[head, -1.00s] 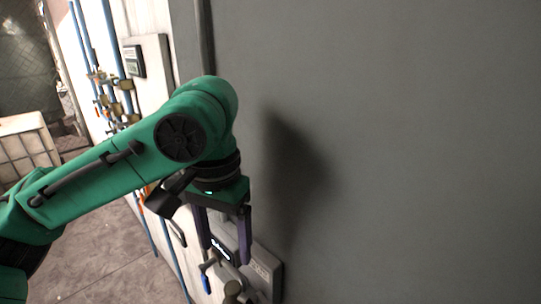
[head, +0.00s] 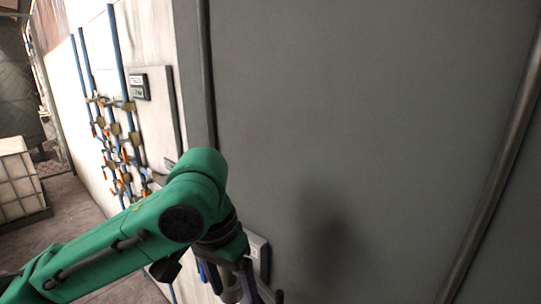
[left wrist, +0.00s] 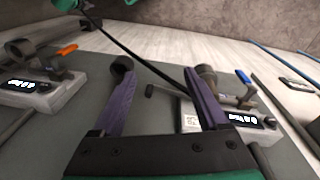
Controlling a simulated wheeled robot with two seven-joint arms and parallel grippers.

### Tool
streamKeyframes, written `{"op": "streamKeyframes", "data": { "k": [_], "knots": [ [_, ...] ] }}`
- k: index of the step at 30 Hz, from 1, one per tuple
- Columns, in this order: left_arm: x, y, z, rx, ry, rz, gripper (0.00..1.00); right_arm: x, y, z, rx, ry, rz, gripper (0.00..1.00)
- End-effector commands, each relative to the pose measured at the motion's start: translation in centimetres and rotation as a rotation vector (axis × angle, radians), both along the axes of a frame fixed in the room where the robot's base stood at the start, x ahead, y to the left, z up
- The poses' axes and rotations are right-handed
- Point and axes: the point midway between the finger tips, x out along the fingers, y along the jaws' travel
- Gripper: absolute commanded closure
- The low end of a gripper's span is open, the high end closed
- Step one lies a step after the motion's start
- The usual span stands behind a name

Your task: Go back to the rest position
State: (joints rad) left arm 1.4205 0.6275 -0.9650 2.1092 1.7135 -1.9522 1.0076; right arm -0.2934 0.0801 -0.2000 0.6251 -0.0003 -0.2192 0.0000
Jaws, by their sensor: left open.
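My left gripper (head: 232,284) points down at the bottom of the head view, in front of the grey wall panel. Its fingertips are partly cut off there by the lower edge. In the left wrist view my left gripper (left wrist: 160,80) shows two purple fingers spread apart with nothing held between them. A grey unit with a lit display and a blue-handled valve (left wrist: 240,120) lies just beyond the right finger. I cannot tell whether they touch. A similar unit with an orange handle (left wrist: 35,92) is at the left of the wrist view. My right gripper is not in view.
The large grey panel (head: 350,120) fills the right of the head view, with a dark vertical pipe (head: 490,170). Blue pipes with brass valves (head: 120,140) run along the white wall. A white caged container (head: 18,185) stands far left on open floor.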

Motion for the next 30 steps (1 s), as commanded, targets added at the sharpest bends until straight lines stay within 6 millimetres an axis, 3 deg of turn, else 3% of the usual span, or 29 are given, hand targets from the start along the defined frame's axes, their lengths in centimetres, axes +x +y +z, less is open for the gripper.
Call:
{"op": "streamKeyframes", "data": {
  "k": [9,14,17,22,30],
  "knots": [
    [0.9,-4.3,-6.2,-0.231,-0.074,-0.131,0.23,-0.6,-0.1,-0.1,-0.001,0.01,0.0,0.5],
    [1.6,-4.7,-10.7,-0.388,-0.167,-0.094,0.23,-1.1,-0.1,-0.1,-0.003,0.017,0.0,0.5],
    [1.7,-2.7,-14.1,-0.423,-0.229,-0.007,0.23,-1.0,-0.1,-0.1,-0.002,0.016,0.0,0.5],
    [0.2,3.2,-19.8,-0.343,-0.293,0.148,0.23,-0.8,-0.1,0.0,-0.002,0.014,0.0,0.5],
    [-5.6,12.3,-25.8,-0.098,-0.283,0.283,0.23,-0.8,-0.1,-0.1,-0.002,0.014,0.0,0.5]
  ]
}}
